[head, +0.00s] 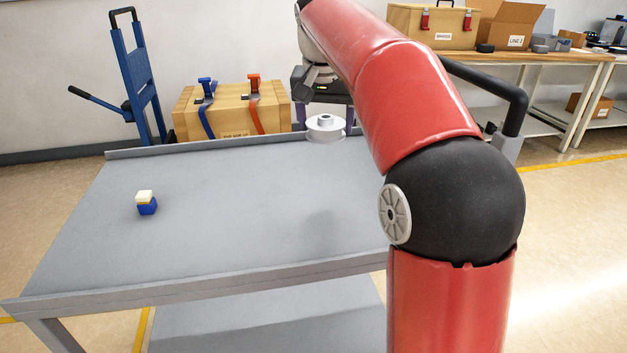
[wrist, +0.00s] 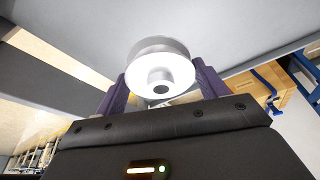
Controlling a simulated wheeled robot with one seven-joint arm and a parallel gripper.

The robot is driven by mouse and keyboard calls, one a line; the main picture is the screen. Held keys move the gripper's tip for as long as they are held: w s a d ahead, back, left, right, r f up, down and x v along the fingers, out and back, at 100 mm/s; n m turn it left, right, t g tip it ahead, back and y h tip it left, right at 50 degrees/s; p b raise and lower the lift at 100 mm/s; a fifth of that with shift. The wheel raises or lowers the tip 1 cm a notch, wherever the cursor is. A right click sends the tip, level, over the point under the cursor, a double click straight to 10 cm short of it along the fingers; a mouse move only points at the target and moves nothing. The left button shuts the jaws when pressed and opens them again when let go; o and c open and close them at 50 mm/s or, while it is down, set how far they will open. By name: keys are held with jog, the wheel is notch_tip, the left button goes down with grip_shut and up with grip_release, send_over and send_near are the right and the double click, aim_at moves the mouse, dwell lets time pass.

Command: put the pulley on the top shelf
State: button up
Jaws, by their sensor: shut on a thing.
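The pulley (head: 325,128) is a white flanged wheel with a hub and a dark bore. My gripper (head: 326,118) is shut on it and holds it over the far part of the grey shelf top (head: 230,210). In the wrist view the pulley (wrist: 160,72) sits between the two purple fingers of my gripper (wrist: 160,85). In the head view the arm hides part of the right side of the shelf. A lower grey shelf (head: 265,318) shows beneath the top one.
A small blue, yellow and white block stack (head: 147,203) stands on the left of the top shelf. The shelf has a raised rim. A wooden crate (head: 235,108) and a blue hand truck (head: 138,80) stand behind it. The middle of the top is clear.

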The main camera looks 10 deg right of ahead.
aim_at(322, 141)
notch_tip(322, 141, down, 14)
jog(key=shift+f+b, duration=0.1)
jog(key=shift+b, duration=1.1)
jog(key=o, duration=1.1)
jog(key=shift+f, duration=0.1)
jog(key=shift+c, duration=0.2)
jog(key=p+v, duration=0.1)
jog(key=v, duration=1.1)
jog(key=shift+w, duration=0.1)
jog(key=s+f+n, duration=0.1)
jog(key=s+f, duration=0.4)
jog(key=s, duration=0.3)
jog(key=s+f+n+t, duration=0.1)
jog(key=s+f+n, duration=0.1)
jog(key=s+f, duration=0.3)
jog(key=s+d+f+n+t+y, duration=0.1)
jog(key=s+f, duration=0.4)
jog(key=s, duration=0.8)
jog(key=shift+n, duration=0.3)
